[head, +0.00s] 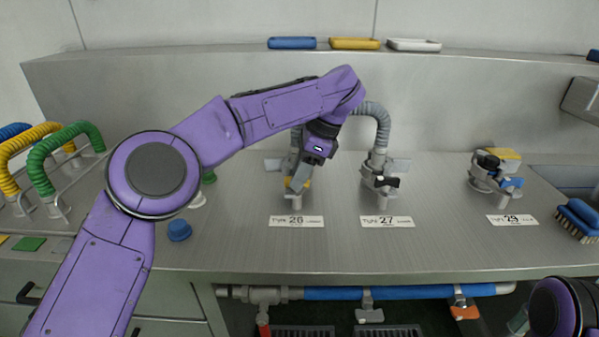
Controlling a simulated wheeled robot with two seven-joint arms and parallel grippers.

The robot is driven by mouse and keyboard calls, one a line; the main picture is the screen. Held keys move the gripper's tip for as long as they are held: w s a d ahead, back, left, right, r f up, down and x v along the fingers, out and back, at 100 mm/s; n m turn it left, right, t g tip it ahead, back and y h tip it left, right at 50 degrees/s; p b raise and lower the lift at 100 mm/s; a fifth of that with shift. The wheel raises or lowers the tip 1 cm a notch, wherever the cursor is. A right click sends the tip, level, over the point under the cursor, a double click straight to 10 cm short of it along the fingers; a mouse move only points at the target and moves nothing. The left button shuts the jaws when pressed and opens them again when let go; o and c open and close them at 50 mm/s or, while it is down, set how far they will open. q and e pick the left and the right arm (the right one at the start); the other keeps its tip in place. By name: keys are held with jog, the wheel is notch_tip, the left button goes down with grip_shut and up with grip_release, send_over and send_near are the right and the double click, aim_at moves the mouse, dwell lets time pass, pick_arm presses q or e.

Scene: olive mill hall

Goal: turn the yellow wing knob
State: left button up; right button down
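The yellow wing knob (308,184) is on the fitting behind the label plate marked 26, and only a small part of it shows. My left arm reaches over from the left and bends down to it. My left gripper (297,181) points down at the knob, with its fingers right at it. The gripper and wrist hide most of the knob and its fitting. How far apart the fingers are, and whether they touch the knob, is too small to tell. My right gripper is out of view; only part of my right arm shows at the bottom right.
A fitting with a black knob (386,181) and grey hose stands at plate 27. At plate 29 is one with a blue knob (511,183). A blue brush (578,215) lies right. The bench front is mostly clear.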

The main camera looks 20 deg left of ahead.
pick_arm(q)
jog(key=p+v, duration=0.7)
jog(key=v, duration=0.3)
jog(key=shift+d+r, duration=0.15)
jog(key=shift+r, duration=0.05)
jog(key=shift+o, duration=0.4)
jog(key=shift+w, duration=0.1)
